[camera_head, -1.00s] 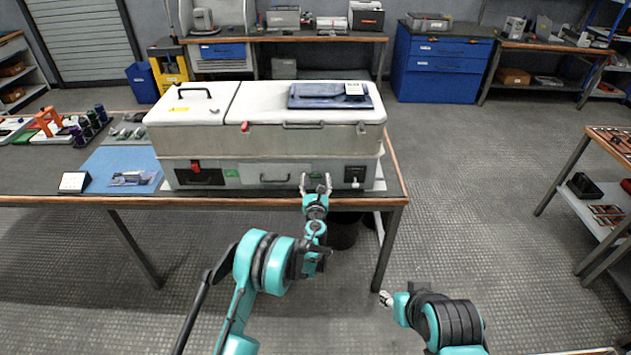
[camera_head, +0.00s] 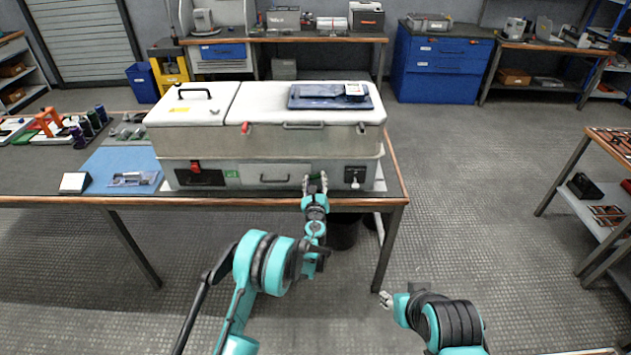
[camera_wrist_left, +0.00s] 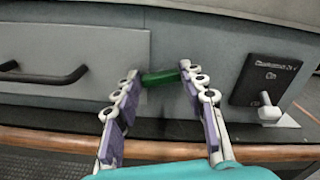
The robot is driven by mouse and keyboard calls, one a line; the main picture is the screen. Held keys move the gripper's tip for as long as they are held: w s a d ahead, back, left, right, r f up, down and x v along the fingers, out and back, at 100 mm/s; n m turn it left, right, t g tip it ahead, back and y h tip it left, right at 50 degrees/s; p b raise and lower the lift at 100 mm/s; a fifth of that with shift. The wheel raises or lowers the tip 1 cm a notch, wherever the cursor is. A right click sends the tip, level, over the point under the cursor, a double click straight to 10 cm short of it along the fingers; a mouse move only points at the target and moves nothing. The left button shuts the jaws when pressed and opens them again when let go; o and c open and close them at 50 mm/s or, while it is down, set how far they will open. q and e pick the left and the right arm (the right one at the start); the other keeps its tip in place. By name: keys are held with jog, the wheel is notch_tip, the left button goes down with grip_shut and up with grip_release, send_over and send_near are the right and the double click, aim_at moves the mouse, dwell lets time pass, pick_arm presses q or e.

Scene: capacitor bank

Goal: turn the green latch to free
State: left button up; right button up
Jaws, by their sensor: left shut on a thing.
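The green latch (camera_wrist_left: 160,77) is a short green bar on the grey front of the big case (camera_head: 270,143), between a drawer with a black handle and a black switch panel. In the left wrist view it lies roughly level. My left gripper (camera_wrist_left: 159,79) has a fingertip at each end of the latch and is shut on it. In the head view the left gripper (camera_head: 316,178) is at the lower right of the case front and mostly hides the latch. My right gripper (camera_head: 385,299) is low, away from the table, too small to read its fingers.
The black switch panel (camera_wrist_left: 268,75) with a white lever (camera_wrist_left: 268,110) is close on the right of the left gripper. The black drawer handle (camera_wrist_left: 45,75) is on its left. The table edge (camera_wrist_left: 60,142) runs just below. A red latch (camera_head: 196,166) is farther left.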

pick_arm(q)
jog(key=n, duration=0.7)
jog(key=shift+a, duration=0.15)
jog(key=n, duration=0.7)
jog(key=shift+f, duration=0.2)
dwell(0.3)
jog(key=o, duration=1.2)
jog(key=shift+c, duration=0.2)
jog(key=s, duration=1.2)
